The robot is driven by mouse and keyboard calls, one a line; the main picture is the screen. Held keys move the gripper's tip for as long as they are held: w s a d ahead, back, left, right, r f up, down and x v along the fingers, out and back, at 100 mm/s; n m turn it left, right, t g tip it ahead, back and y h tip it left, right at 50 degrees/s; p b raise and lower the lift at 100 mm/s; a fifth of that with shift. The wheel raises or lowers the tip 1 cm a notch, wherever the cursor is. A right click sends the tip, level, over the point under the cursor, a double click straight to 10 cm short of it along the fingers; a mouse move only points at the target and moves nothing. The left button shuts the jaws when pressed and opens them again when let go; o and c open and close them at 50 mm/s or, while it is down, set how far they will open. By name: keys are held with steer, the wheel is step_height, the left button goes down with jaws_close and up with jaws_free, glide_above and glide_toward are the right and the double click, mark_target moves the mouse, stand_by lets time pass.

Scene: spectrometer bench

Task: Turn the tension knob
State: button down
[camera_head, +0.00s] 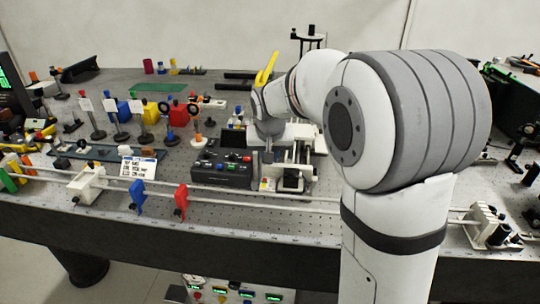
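My arm reaches over the bench from the right, and its wrist points down near the middle. I cannot pick out a tension knob with certainty. I also cannot tell whether the gripper touches anything.
The black control box (224,168) with coloured knobs stands left of the white mechanism. White rails (235,200) run along the front edge, carrying a blue plate (137,195) and a red plate (181,202). Several optics on posts crowd the left. A white end block (492,228) is at right.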

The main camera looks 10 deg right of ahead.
steer(key=c, duration=1.3)
jaws_free()
steer(key=shift+s+r+p, duration=0.1)
steer(key=shift+r+p, duration=0.3)
steer(key=shift+r, duration=0.15)
steer(key=p+v, duration=0.4)
steer(key=v, duration=0.3)
steer(key=shift+s+f, duration=0.1)
